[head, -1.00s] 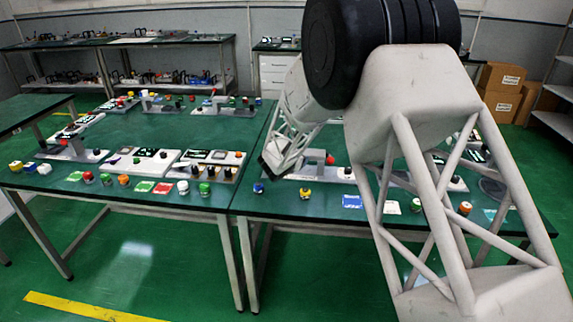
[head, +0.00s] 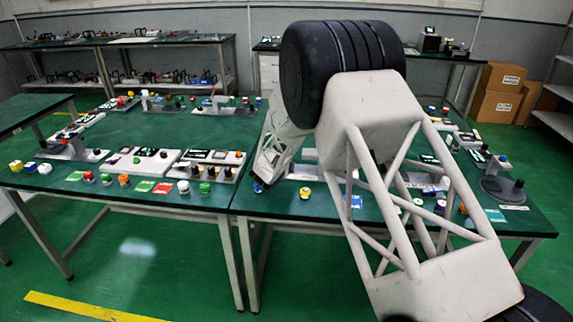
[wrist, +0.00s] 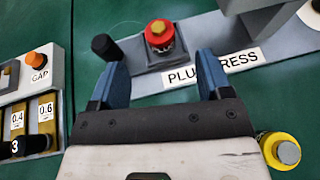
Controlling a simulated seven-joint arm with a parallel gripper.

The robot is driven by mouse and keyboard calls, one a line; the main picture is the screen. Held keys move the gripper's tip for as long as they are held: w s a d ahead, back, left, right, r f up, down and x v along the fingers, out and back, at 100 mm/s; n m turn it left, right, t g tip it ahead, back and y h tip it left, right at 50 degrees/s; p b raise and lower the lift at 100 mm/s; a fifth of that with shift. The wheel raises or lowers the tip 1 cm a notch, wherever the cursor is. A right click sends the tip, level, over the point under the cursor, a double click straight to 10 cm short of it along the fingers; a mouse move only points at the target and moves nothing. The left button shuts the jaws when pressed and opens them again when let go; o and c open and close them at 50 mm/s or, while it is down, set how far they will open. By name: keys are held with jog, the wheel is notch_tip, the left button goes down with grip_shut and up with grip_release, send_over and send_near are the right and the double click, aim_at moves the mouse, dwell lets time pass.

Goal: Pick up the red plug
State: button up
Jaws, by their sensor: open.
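A red plug (wrist: 160,35) with a yellow-marked side stands upright in a dark square holder on a grey base in the wrist view. The base carries a label reading PLUG PRESS (wrist: 215,68), partly covered by my right finger. My gripper (wrist: 158,68) is open, its two blue fingers spread wide with nothing between them. The plug lies past the fingertips, between their lines and apart from both. In the head view my arm covers this part of the bench.
A black knob (wrist: 106,46) stands close to the left fingertip. A yellow plug (wrist: 280,151) is right of the gripper body. A grey block with an orange cap (wrist: 36,58) and numbered pieces lies at left. Green bench (wrist: 85,22) is clear behind the knob.

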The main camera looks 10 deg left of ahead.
jog(key=shift+w+d+f, duration=0.1)
jog(key=shift+w+f, duration=0.2)
jog(key=shift+w, duration=0.35)
jog(key=shift+w, duration=0.1)
jog(key=shift+x, duration=2.55)
jog(key=shift+c, duration=0.5)
jog(key=c, duration=1.1)
